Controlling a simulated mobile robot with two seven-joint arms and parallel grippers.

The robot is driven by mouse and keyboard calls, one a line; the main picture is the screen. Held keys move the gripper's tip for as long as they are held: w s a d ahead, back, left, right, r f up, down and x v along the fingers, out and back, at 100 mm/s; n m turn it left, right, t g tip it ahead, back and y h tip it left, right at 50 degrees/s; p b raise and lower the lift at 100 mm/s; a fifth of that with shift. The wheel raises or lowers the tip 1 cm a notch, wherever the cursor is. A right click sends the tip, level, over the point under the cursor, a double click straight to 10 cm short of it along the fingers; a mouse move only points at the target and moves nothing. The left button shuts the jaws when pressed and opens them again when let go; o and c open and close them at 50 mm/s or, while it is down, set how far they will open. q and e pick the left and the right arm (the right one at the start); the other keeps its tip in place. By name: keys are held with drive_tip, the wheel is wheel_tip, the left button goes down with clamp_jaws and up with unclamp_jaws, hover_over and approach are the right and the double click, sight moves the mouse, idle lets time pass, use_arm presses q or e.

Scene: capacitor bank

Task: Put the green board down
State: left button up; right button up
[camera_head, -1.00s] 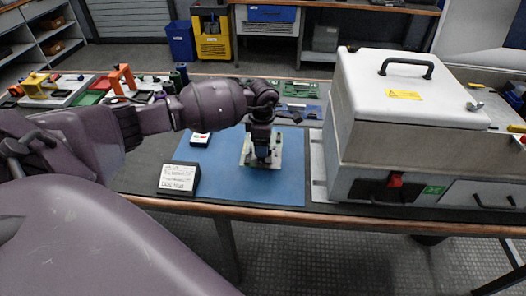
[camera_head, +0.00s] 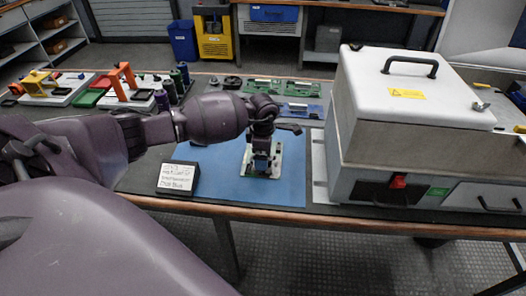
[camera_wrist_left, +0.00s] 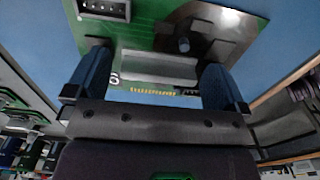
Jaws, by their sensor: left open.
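The green board (camera_head: 276,164) lies on the blue mat (camera_head: 222,172), mostly hidden behind my left gripper (camera_head: 262,166) in the head view. The left wrist view shows the green board (camera_wrist_left: 145,38) close up, with a pale block, a dark part and gold edge contacts. My left gripper (camera_wrist_left: 157,66) is open there, its two blue fingers apart on either side of the pale block. I cannot tell whether the fingers touch the board. My right gripper is not in view.
A white-lidded machine (camera_head: 420,110) stands right of the mat. A lettered sign (camera_head: 178,178) stands at the mat's front left. More green boards (camera_head: 302,88) lie behind the mat. Orange-handled fixtures (camera_head: 124,80) and spools (camera_head: 160,100) are at the left. The mat's front right is clear.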

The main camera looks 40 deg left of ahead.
use_arm(q)
wheel_tip(320, 180, up, 11)
drive_tip(key=p, duration=0.2)
drive_tip(key=s+d+f+h, duration=0.1)
drive_tip(key=s+d+h, duration=0.1)
drive_tip(key=d, duration=0.3)
drive_tip(key=s+d+f+n+h, duration=0.1)
drive_tip(key=s+d+f+h, duration=0.1)
drive_tip(key=d, duration=0.3)
drive_tip(key=s+d+f+h, duration=0.2)
drive_tip(key=s+d+h, duration=0.1)
drive_tip(key=d+h, duration=0.1)
drive_tip(key=shift+s+d+n, duration=0.25)
drive_tip(key=shift+d+n, duration=0.15)
drive_tip(key=shift+d, duration=0.45)
drive_tip(key=s+d+r+n+t+h, duration=0.4)
drive_tip(key=s+d+n+t+h, duration=0.35)
drive_tip(key=n, duration=0.45)
drive_tip(key=s+a+f+n+t+y, duration=0.1)
drive_tip(key=s+a+f+n+y, duration=0.5)
drive_tip(key=n, duration=1)
drive_tip(key=s+a+f+n+t+y, duration=0.2)
drive_tip(key=s+a+f+n+y, duration=0.4)
drive_tip(key=n, duration=1)
wheel_tip(320, 180, down, 2)
drive_tip(key=s+y, duration=0.2)
drive_tip(key=y, duration=0.1)
drive_tip(key=shift+s+f+n, duration=0.25)
drive_tip(key=shift+s+n, duration=0.05)
drive_tip(key=shift+s, duration=0.1)
